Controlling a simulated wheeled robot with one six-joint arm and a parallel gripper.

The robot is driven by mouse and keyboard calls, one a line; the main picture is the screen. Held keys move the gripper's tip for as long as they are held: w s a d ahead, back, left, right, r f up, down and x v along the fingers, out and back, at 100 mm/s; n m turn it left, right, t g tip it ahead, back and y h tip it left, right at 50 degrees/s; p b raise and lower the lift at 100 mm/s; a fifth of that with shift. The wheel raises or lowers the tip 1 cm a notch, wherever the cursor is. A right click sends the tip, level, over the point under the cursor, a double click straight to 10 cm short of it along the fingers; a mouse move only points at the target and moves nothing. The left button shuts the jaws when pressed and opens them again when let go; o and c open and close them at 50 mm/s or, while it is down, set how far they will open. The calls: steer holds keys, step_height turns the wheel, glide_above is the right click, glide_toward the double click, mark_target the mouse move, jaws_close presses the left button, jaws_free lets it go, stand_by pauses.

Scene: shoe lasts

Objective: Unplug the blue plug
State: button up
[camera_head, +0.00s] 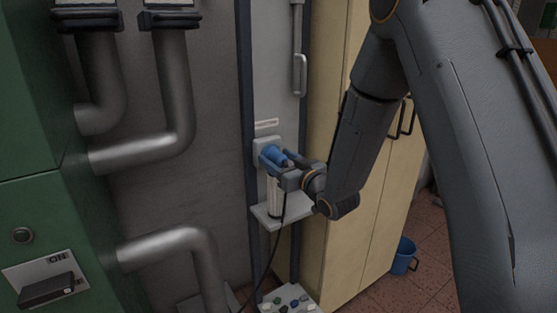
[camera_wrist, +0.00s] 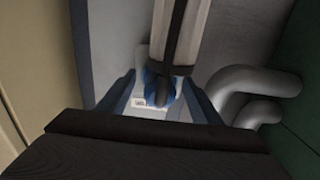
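The blue plug (camera_head: 272,154) sits at the white wall socket (camera_head: 261,147) on the narrow grey panel. A dark cord (camera_head: 278,222) hangs down below it. My gripper (camera_head: 277,165) is at the plug, with its fingers reaching toward the socket. In the wrist view, the plug (camera_wrist: 158,88) lies between the two fingertips (camera_wrist: 158,80), with a gap visible on the left. The gripper looks open around it. The fingers hide part of the plug and socket, so contact cannot be made out.
A white upright object (camera_head: 273,197) stands on a small shelf (camera_head: 268,216) just below the plug. Metal pipes (camera_head: 172,95) and a green cabinet (camera_head: 35,190) are at left. A cream cabinet (camera_head: 325,130) is close at right. A blue bucket (camera_head: 403,256) stands on the floor.

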steer(key=c, duration=1.2)
steer(key=shift+p+v, duration=0.45)
steer(key=shift+v, duration=2.55)
steer(key=shift+c, duration=0.4)
